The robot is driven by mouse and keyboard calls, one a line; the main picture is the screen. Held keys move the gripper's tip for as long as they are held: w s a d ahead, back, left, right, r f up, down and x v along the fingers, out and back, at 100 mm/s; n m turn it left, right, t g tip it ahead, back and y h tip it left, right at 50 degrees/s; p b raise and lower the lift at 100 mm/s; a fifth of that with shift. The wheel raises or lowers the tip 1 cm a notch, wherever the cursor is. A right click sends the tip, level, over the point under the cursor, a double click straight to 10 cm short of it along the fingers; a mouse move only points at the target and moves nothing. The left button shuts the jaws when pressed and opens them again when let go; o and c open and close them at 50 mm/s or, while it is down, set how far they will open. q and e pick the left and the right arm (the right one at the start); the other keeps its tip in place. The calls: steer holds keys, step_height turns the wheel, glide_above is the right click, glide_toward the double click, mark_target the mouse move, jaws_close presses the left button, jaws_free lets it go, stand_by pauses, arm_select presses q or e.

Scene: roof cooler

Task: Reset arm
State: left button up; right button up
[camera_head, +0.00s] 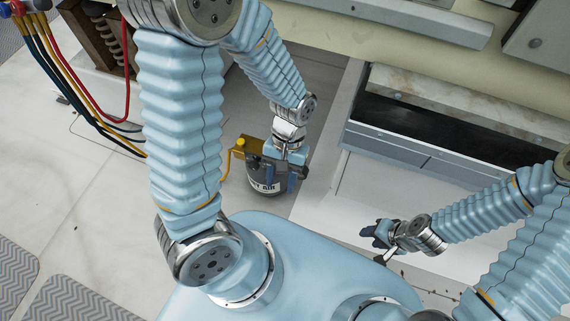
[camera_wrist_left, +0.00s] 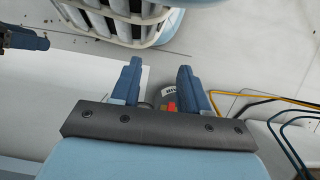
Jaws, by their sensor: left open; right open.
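My left gripper (camera_head: 281,178) is at the centre of the head view, over a dark canister (camera_head: 264,187) with a white label. In the left wrist view its two blue fingers (camera_wrist_left: 158,85) are spread apart, with nothing held between them. The canister (camera_wrist_left: 170,93), partly hidden by the fingers and gripper body, shows behind and below them. My right gripper (camera_head: 382,236) is at the lower right of the head view, above the pale floor, with nothing visible in it.
A yellow fitting (camera_head: 243,146) with a hose stands beside the canister. Red, yellow and dark hoses (camera_head: 62,75) hang at the upper left. An open metal trough (camera_head: 420,124) lies at the right. Patterned mats (camera_head: 72,299) lie at the lower left.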

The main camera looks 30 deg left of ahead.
arm_select(q)
steer(key=w+d+f+t+h, duration=0.1)
steer(key=d+f+t, duration=0.1)
steer(key=f, duration=0.6)
steer(key=w+d+f+t+h, duration=0.1)
steer(key=d+f+t+h, duration=0.1)
steer(key=f, duration=0.6)
steer(key=shift+w+d+f+t+h, duration=0.25)
steer(key=shift+d+t, duration=0.25)
steer(key=shift+d, duration=0.65)
steer(key=shift+s+a, duration=0.1)
